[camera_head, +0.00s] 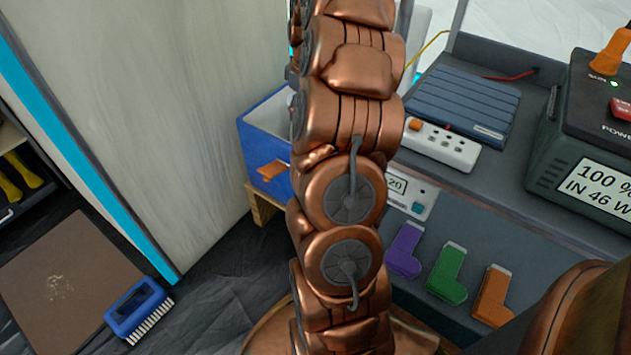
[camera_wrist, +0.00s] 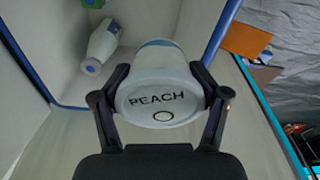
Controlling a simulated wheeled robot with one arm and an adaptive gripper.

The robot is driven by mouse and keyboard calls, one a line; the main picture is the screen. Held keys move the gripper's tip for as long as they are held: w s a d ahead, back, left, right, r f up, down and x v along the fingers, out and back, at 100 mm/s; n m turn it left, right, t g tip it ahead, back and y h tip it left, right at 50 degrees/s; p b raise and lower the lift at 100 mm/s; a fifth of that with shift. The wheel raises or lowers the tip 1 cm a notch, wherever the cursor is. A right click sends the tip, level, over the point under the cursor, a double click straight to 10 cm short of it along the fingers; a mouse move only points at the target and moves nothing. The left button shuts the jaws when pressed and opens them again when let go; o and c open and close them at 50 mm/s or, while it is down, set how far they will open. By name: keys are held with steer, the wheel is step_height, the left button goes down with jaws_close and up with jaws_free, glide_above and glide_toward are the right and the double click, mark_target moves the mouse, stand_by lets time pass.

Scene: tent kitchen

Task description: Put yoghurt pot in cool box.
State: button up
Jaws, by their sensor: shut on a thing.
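The yoghurt pot (camera_wrist: 158,95) is a pale pot whose end, marked PEACH, faces the wrist camera. My gripper (camera_wrist: 160,76) is shut on it, with one finger on each side. The cool box (camera_head: 252,155) is blue outside with an orange latch, and stands partly behind my arm in the head view. Its pale inside and blue rim (camera_wrist: 222,32) show in the wrist view around and beyond the pot. I cannot tell how deep the pot is in the opening. My gripper and the pot are hidden in the head view.
A white bottle (camera_wrist: 103,40) lies inside the cool box, left of the pot. A wooden stand (camera_head: 262,203) supports the box. A pale panel (camera_head: 160,90) is at left, a cluttered counter (camera_head: 520,185) at right. A blue brush (camera_head: 138,310) lies on the floor.

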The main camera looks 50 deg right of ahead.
step_height(320, 180, down, 28)
steer(key=b, duration=0.9)
steer(key=shift+f, duration=0.1)
steer(key=o, duration=1.1)
steer(key=shift+o, duration=0.2)
step_height(320, 180, up, 12)
steer(key=s+p, duration=0.1)
steer(key=p, duration=0.4)
steer(key=shift+s+d, duration=0.25)
